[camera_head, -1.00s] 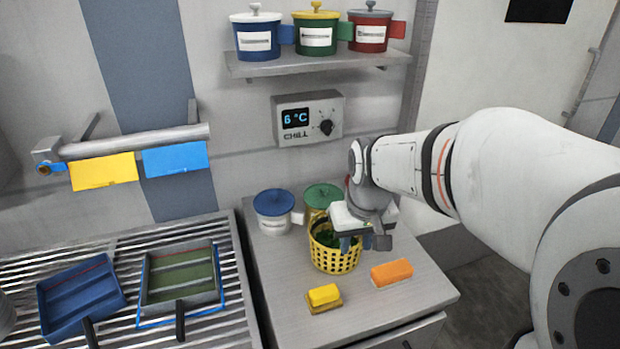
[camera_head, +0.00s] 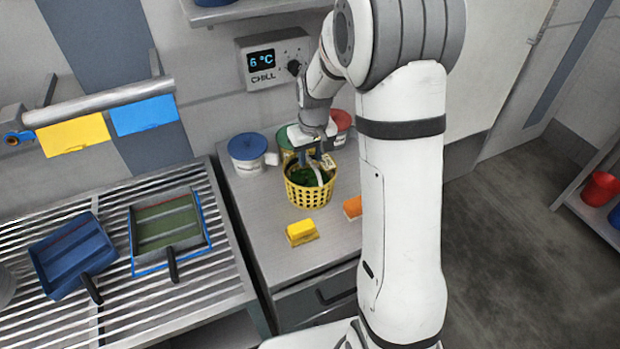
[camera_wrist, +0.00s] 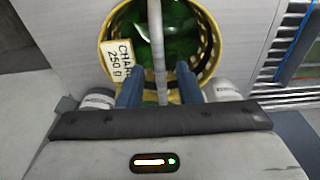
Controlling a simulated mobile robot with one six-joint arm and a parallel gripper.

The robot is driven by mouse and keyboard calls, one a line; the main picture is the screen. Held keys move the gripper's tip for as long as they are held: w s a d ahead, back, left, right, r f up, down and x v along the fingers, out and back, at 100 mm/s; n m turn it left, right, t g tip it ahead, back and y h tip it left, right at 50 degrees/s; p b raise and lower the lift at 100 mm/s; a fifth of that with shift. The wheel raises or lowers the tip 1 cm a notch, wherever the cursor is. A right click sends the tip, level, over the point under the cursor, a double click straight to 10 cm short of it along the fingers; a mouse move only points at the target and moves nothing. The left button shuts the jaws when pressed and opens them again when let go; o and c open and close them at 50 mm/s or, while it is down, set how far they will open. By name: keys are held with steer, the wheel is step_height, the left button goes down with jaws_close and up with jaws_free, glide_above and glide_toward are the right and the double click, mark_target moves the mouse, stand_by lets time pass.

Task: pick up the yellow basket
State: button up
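The yellow basket (camera_head: 308,197) stands upright on the grey counter and holds dark green leaves (camera_wrist: 178,32). Its perforated yellow wall also shows in the wrist view (camera_wrist: 208,45), with a tag (camera_wrist: 121,62) reading "CHARD 250 g" on its left side. A pale grey handle (camera_wrist: 156,35) arches across the basket's opening. My gripper (camera_head: 320,165) is above the basket, pointing down. In the wrist view my gripper's (camera_wrist: 160,82) two blue fingers stand apart on either side of the handle, with visible gaps. The fingertips' exact depth is hard to tell.
A blue-lidded pot (camera_head: 247,153), a green-lidded pot (camera_head: 285,142) and a red-lidded pot (camera_head: 341,122) stand behind the basket. A yellow block (camera_head: 302,231) and an orange block (camera_head: 352,207) lie in front. The slatted rack (camera_head: 110,290) on the left holds two trays.

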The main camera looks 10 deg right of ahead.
steer(key=shift+w+f, duration=0.15)
steer(key=shift+f, duration=1.1)
jaws_close()
steer(key=shift+r, duration=0.1)
stand_by(0.3)
